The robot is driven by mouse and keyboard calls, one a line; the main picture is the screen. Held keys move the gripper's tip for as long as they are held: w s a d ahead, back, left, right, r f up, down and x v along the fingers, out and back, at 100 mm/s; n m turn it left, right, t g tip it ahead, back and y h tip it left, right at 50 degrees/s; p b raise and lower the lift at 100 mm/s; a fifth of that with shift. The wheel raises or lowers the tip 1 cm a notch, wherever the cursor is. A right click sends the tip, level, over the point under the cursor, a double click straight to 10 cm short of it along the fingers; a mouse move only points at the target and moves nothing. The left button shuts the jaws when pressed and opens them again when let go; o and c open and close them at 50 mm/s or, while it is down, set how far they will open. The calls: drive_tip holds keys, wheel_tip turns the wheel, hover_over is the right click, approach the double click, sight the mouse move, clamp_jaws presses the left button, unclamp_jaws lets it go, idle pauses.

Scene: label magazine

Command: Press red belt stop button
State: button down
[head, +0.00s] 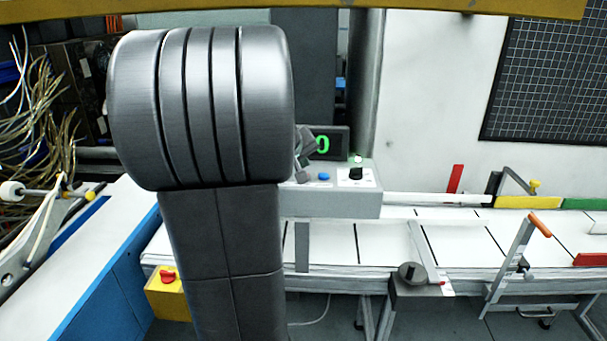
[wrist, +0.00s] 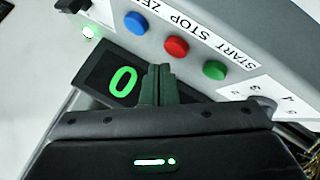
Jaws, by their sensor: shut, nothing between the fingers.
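In the wrist view, a round red button (wrist: 176,47) sits on a grey control panel beside the printed word STOP. A blue button (wrist: 135,22) is to its upper left and a green button (wrist: 214,70) to its lower right. My gripper (wrist: 158,69) is shut and empty; in the picture its fingertips are just below and left of the red button, and no contact shows. In the head view my arm hides the red and green buttons; the blue button (head: 323,176) shows. A red mushroom button (head: 167,276) sits on a yellow box low at left.
A dark display (wrist: 107,82) with a green 0 lies beside the fingers. The panel box (head: 345,203) also carries a black knob (head: 356,174). The white conveyor (head: 380,246) runs right, with a clamp bracket (head: 515,260) over it. Loose cables (head: 40,110) hang at left.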

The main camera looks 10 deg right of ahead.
drive_tip(key=shift+f, duration=0.1)
idle(0.4)
drive_tip(key=shift+f+b, duration=0.35)
drive_tip(key=shift+b, duration=0.25)
drive_tip(key=shift+f+b, duration=0.55)
idle(0.5)
drive_tip(key=shift+r, duration=0.1)
drive_tip(key=shift+r+p, duration=0.7)
drive_tip(key=shift+r, duration=0.15)
drive_tip(key=shift+r, duration=0.1)
drive_tip(key=shift+r+p, duration=1.85)
drive_tip(key=shift+r, duration=0.55)
